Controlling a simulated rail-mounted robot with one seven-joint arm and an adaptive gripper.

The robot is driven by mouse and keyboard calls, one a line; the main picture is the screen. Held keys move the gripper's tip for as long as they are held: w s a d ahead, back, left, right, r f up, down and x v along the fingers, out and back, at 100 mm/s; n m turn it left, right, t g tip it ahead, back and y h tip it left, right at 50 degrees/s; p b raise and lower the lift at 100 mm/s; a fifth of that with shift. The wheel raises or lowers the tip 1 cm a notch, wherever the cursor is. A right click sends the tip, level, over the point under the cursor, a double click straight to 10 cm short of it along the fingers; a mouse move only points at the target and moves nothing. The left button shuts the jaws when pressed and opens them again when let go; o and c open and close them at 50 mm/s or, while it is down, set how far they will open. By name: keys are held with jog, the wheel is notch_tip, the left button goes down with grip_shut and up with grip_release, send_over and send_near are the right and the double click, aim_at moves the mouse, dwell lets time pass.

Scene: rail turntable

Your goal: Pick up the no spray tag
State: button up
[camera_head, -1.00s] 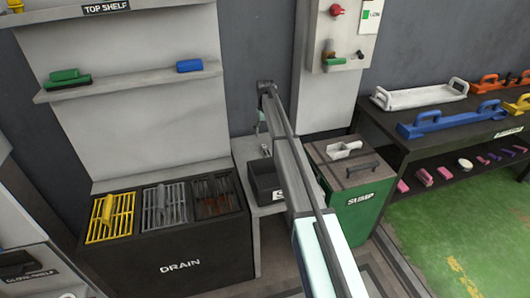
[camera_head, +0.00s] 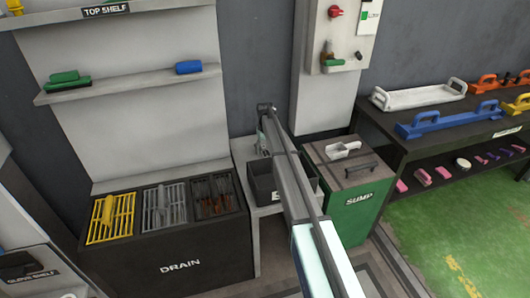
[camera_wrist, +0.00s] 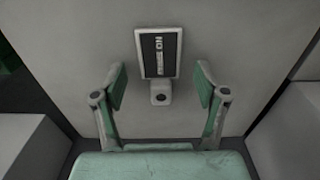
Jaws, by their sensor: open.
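The no spray tag (camera_wrist: 159,53) is a small dark plate with a pale frame and light lettering, of which "NO" reads clearly. In the wrist view it stands upright against a pale grey panel, above a small grey mount with a dark round hole. My gripper (camera_wrist: 160,88) is open, with a green-padded finger on either side and slightly below the tag. The fingers do not appear to touch it. In the head view my arm reaches toward the wall and a small pale gripper part (camera_head: 262,140) shows at its far end; the tag cannot be made out there.
A black bin (camera_head: 262,182) sits below my arm. A green sump box (camera_head: 365,210) with a white scoop (camera_head: 343,150) stands to the right. The drain unit (camera_head: 180,262) with racks is at left. A wall cabinet (camera_head: 340,90) hangs just right of my arm.

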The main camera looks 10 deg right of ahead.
jog(key=c, duration=0.9)
jog(key=shift+r, duration=0.1)
